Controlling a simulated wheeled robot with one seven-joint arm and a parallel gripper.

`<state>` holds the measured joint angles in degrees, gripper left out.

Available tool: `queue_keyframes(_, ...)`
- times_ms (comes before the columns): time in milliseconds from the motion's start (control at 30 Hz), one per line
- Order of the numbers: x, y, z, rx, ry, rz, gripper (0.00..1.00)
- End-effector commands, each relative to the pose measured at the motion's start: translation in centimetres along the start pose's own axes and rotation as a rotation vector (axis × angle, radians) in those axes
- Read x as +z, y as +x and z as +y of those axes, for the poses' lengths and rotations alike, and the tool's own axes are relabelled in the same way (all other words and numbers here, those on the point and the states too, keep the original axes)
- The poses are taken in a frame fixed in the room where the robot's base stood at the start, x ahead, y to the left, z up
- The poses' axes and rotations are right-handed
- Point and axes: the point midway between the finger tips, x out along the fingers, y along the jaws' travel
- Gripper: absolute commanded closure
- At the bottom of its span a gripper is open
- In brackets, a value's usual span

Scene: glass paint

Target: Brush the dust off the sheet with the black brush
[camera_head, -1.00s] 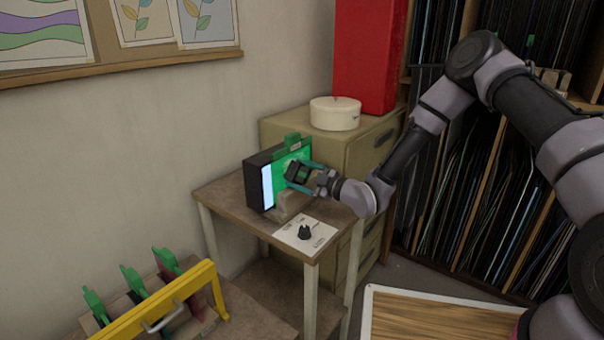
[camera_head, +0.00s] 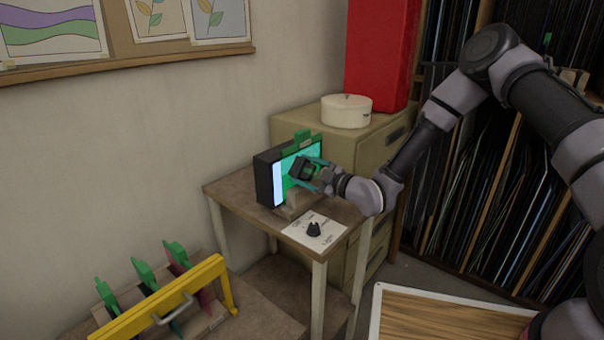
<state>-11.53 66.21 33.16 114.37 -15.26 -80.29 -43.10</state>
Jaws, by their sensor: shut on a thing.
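A green sheet (camera_head: 289,183) stands upright against the lit face of a black light box (camera_head: 264,182) on a small wooden table. A green clip-like piece (camera_head: 301,138) sits at its top edge. My gripper (camera_head: 312,175) has teal fingers and is shut on the black brush (camera_head: 299,167). The brush is at the front of the sheet and hides part of it. I cannot tell whether its bristles touch the sheet. Dust is too small to make out at this distance.
A yellow-handled rack (camera_head: 171,300) with several green-handled tools stands at lower left. A cabinet (camera_head: 377,146) with a round white tin (camera_head: 346,111) is behind.

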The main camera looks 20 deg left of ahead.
Motion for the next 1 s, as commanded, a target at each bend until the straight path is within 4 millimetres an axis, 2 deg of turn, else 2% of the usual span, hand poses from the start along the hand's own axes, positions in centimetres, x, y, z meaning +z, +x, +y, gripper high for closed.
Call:
queue_keyframes(200, 1.4, 0.2, 1.6, 0.004, -0.003, 0.000, 0.85)
queue_keyframes(1000, 4.5, 0.0, 4.7, 0.003, -0.002, 0.001, 0.85)
